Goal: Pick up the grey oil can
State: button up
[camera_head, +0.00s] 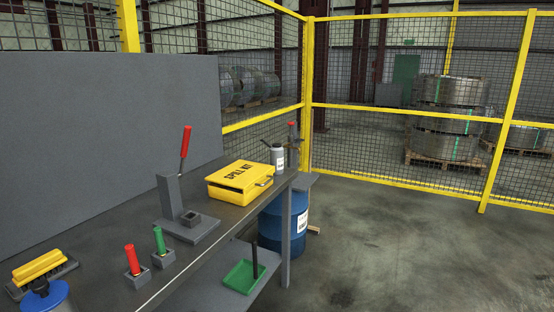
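A small pale grey can (277,158) with a label and a dark top stands upright at the far end of the workbench (205,262), just behind the yellow spill kit case (239,181). It is the thing that looks most like the grey oil can, but it is too small to be certain. Nothing is seen touching it. My gripper is not in view.
A press with a red handle (185,141), a red-handled tool (132,260) and a green-handled tool (159,240) stand nearer on the bench. A blue drum (270,228) stands by its far end. A green tray (243,277) lies on the lower shelf. Floor at right (430,255) is clear.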

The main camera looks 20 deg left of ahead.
aim_at(276, 151)
jog(key=i+j+u, duration=0.25)
jog(key=i, duration=0.45)
jog(key=i+u, duration=0.25)
jog(key=i, duration=0.45)
